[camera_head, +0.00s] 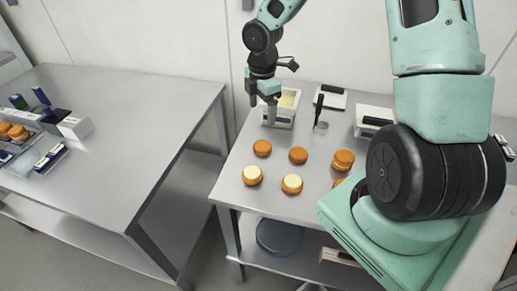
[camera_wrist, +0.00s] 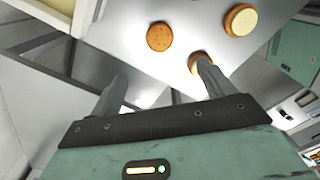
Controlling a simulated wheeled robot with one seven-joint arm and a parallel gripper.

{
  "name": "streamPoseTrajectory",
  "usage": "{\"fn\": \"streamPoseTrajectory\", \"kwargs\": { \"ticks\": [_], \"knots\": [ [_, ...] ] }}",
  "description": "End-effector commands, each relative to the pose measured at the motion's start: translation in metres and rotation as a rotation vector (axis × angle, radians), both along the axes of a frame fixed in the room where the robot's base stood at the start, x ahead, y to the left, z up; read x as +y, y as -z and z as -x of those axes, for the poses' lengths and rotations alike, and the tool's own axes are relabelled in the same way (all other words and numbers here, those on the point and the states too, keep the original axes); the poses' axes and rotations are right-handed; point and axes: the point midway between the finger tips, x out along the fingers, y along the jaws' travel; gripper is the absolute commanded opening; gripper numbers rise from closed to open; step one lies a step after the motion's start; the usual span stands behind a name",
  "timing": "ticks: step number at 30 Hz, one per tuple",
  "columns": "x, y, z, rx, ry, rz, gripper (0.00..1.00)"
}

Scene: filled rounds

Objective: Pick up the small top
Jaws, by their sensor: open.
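Two plain orange-brown round tops lie on the right table in the head view, one on the left (camera_head: 262,148) and one on the right (camera_head: 298,155). I cannot tell which is the small top. In front of them sit two rounds with pale cream on them, a left one (camera_head: 251,175) and a right one (camera_head: 291,184). My gripper (camera_head: 262,104) is open and empty, above the table behind the tops, pointing down. In the wrist view a plain round (camera_wrist: 160,37) lies beyond the open fingers (camera_wrist: 160,72). Another round is partly hidden by the right finger.
A closed filled round (camera_head: 343,160) sits right of the tops, near another round partly hidden by my arm. A white container with pale filling (camera_head: 286,104) stands close to my gripper. A black-handled tool (camera_head: 319,106) is beside it. The left table (camera_head: 130,130) holds boxes and a tray.

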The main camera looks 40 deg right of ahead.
Motion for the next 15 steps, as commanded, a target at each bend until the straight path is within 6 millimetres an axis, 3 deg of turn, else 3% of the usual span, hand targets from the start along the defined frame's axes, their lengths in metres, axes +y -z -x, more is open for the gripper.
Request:
{"fn": "streamPoseTrajectory", "kwargs": {
  "ticks": [9, 15],
  "knots": [
    [0.002, 0.066, 0.001, 0.005, -0.001, -0.001, 0.81],
    [0.001, 0.089, 0.0, 0.001, 0.001, 0.0, 0.81]
  ]
}}
